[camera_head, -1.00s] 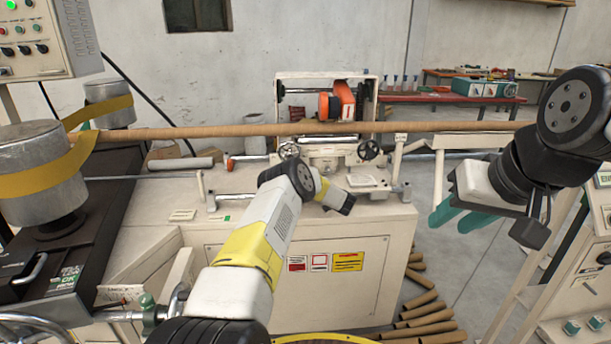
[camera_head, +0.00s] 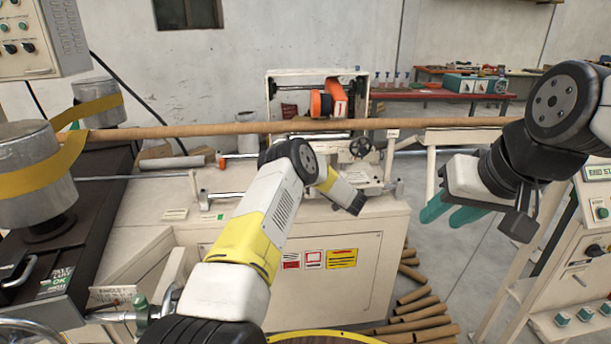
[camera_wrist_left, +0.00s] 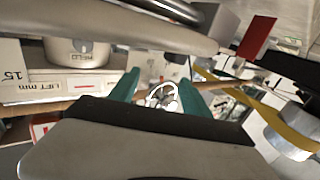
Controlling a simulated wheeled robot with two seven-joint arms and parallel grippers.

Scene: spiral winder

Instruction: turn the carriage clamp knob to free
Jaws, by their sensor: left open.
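The winder carriage (camera_head: 333,104) shows in the head view as an orange unit inside a pale frame on the cream machine. A round metallic part marked HELD (camera_wrist_left: 76,50) shows at upper left in the left wrist view; it may be the clamp knob. My left arm reaches over the machine's front in the head view, hiding part of the top there. My left gripper (camera_wrist_left: 160,78) is open, its teal fingers apart, with the HELD part off to one side. My right gripper (camera_head: 455,212) hangs in the air at right, away from the carriage; its jaw gap is unclear.
A long brown tube (camera_head: 230,129) runs across above the machine. A dark handwheel (camera_head: 360,147) stands right of my left wrist. Several brown tubes (camera_head: 422,310) lie on the floor. A control cabinet (camera_head: 598,215) stands at far right.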

